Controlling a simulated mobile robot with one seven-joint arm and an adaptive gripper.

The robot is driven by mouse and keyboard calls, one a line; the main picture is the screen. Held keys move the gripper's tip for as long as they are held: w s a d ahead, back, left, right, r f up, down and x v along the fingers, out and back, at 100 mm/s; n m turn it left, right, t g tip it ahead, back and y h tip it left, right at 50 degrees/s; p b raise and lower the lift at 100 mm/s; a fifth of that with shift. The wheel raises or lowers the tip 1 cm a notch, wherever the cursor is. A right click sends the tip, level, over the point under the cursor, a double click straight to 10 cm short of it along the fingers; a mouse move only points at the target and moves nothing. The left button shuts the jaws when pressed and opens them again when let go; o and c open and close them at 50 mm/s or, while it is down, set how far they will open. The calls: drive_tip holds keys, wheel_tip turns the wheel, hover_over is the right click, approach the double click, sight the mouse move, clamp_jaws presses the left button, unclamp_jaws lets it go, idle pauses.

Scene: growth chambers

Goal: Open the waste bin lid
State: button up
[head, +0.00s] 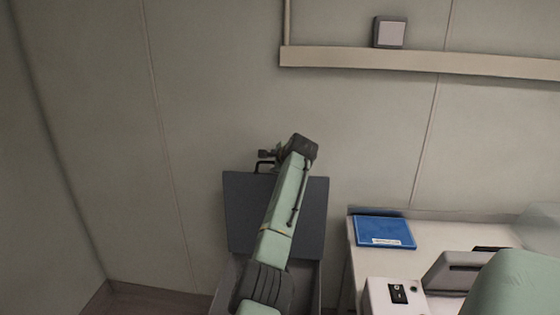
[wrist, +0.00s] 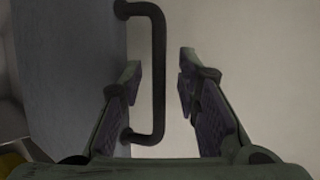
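The waste bin's dark grey lid (head: 245,215) stands raised, tilted up above the bin body (head: 230,275) in the head view; my arm covers the middle of both. The lid's flat face also shows at the left of the wrist view (wrist: 75,75). Its dark handle (wrist: 158,75) sticks out from the lid's edge, and in the head view it shows at the lid's top (head: 262,165). My gripper (wrist: 158,90) is open, with one finger on each side of the handle bar and a gap on both sides. In the head view my gripper (head: 268,155) is at the lid's top edge.
A white bench (head: 440,235) stands right of the bin, with a blue folder (head: 385,232) and a switch box (head: 398,293) on it. A wall rail (head: 420,61) runs above, with a small square box (head: 390,32) at it. The wall left of the bin is bare.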

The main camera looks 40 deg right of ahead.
drive_tip(key=v, duration=1.1)
drive_tip(key=shift+r, duration=0.2)
drive_tip(key=shift+s+a, duration=0.1)
drive_tip(key=shift+s, duration=0.05)
